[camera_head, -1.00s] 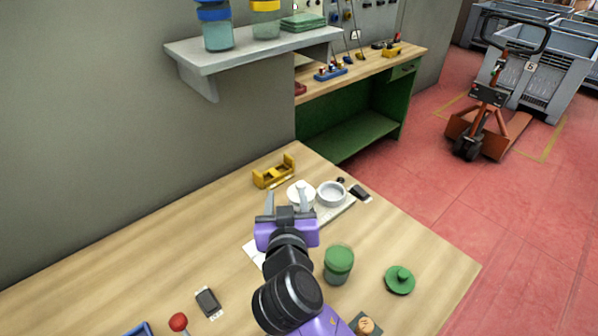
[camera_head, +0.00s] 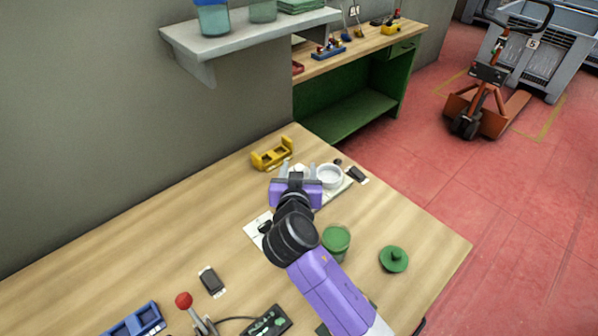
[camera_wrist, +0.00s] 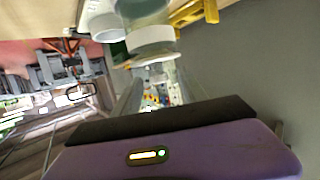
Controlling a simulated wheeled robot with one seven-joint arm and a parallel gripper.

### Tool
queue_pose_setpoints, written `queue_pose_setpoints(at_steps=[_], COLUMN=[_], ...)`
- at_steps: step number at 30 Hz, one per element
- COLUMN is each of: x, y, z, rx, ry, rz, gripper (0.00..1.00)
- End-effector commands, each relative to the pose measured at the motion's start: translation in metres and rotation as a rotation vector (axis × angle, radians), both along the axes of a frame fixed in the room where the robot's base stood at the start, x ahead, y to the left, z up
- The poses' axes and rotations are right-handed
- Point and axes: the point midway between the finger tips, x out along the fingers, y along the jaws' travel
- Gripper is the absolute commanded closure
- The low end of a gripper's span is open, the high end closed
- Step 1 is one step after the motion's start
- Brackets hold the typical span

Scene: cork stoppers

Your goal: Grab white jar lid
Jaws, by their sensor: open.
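The white jar lid (camera_wrist: 152,42) sits on a glass jar (camera_wrist: 143,10) in the wrist view, with its small knob pointing towards my gripper. In the head view only a bit of the white lid (camera_head: 299,170) shows behind my gripper, and the jar is hidden there. My gripper (camera_head: 298,173) is open, above the far part of the table. In the wrist view the fingers (camera_wrist: 158,88) are apart with nothing held, and the lid's knob lies in line with the gap between them.
A white round dish (camera_head: 329,176) stands close right of the lid, with a dark small block (camera_head: 356,174) beyond. A yellow holder (camera_head: 272,154) stands behind left. The table's left middle is mostly clear.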

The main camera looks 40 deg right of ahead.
Motion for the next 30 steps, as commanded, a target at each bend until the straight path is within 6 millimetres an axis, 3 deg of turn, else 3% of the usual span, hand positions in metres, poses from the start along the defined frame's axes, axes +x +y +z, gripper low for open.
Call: queue_pose_setpoints(at_steps=[5,13,23,30], x=[0.0,0.0,0.0,0.001], y=[0.0,0.0,0.0,0.0], z=[0.0,0.0,0.001,0.018], rx=[0.0,0.0,0.0,0.0], ry=[0.0,0.0,0.0,-0.004], rz=[0.0,0.0,0.0,0.0], gripper=[0.5,1.0,1.0,1.0])
